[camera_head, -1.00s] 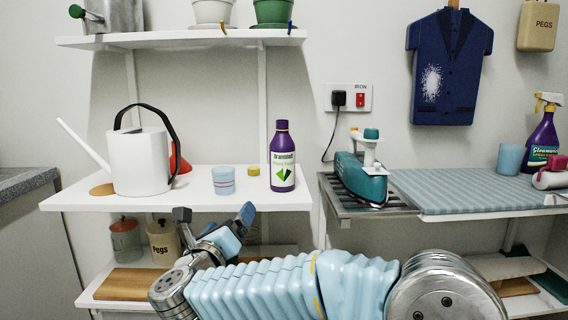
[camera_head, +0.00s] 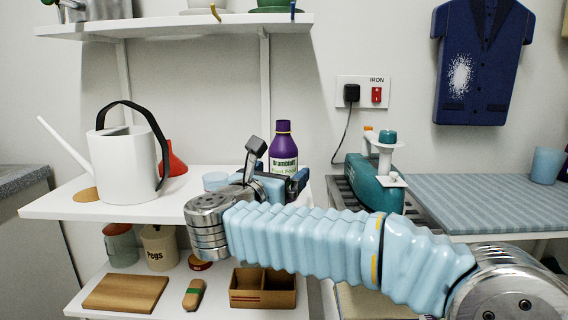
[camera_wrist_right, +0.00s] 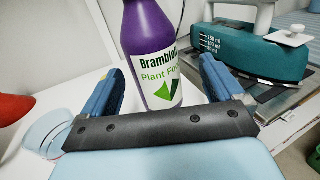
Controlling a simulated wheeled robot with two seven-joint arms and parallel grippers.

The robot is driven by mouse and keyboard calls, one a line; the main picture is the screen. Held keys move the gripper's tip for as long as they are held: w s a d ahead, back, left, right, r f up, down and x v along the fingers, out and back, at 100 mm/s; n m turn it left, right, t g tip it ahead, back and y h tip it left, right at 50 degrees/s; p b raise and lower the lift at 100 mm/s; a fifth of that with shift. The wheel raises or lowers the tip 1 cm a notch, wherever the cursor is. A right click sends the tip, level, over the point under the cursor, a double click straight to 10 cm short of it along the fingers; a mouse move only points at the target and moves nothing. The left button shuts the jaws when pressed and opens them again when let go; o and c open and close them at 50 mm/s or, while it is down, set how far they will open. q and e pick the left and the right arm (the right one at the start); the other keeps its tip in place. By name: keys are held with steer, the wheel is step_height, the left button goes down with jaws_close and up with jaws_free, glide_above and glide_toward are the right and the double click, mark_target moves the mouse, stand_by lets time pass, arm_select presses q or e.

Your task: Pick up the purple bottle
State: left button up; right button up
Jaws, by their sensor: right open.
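The purple bottle (camera_head: 283,143), with a white and green plant food label, stands upright on the white shelf. My right gripper (camera_head: 275,178) is in front of it and hides its lower part in the head view. In the right wrist view the bottle (camera_wrist_right: 150,45) rises between the two blue fingers of the open gripper (camera_wrist_right: 160,90); whether a finger touches it I cannot tell. My left gripper is not in view.
A blue cup (camera_head: 215,181) stands just left of my right gripper. A white watering can (camera_head: 128,165) and a red funnel (camera_head: 172,160) are further left.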

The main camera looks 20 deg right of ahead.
mark_target(286, 163)
steer(key=p+x, duration=0.1)
steer(key=x, duration=0.1)
steer(key=p+x, duration=0.1)
steer(key=x, duration=0.2)
steer(key=shift+w+a+f, duration=0.1)
steer(key=shift+w+a, duration=0.15)
steer(key=shift+w, duration=0.05)
steer(key=shift+w+d, duration=0.3)
steer(key=shift+w, duration=0.1)
steer(key=c, duration=1.3)
steer(key=shift+r, duration=0.2)
